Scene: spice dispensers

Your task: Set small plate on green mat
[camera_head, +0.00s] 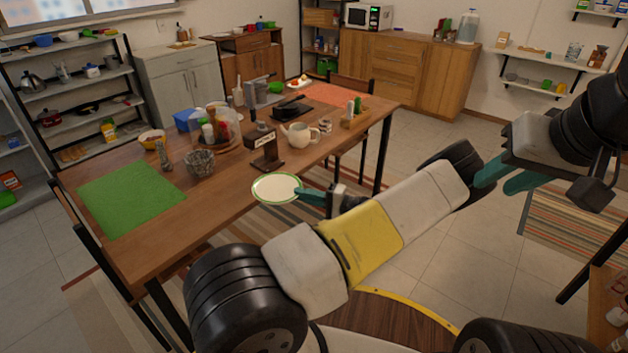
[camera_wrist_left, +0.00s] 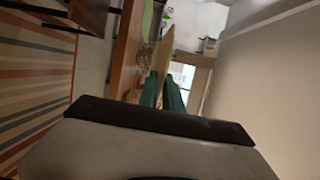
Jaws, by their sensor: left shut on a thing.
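The small plate (camera_head: 275,188), pale with a green rim, is at the table's front edge in the head view. My left gripper (camera_head: 310,196) is shut on its right-hand rim. In the left wrist view, the plate (camera_wrist_left: 164,50) shows nearly edge-on between the teal fingers (camera_wrist_left: 162,92). I cannot tell how high it is above the table. The green mat (camera_head: 128,192) lies flat and bare on the table's left end, left of the plate and apart from it. My right gripper (camera_head: 506,178) is off to the right, away from the table, with its fingers apart and empty.
On the wooden table (camera_head: 222,212), a wire basket (camera_head: 200,162), a dark stand with a sign (camera_head: 266,150) and a teapot (camera_head: 299,135) stand behind the plate. The tabletop between mat and plate is clear.

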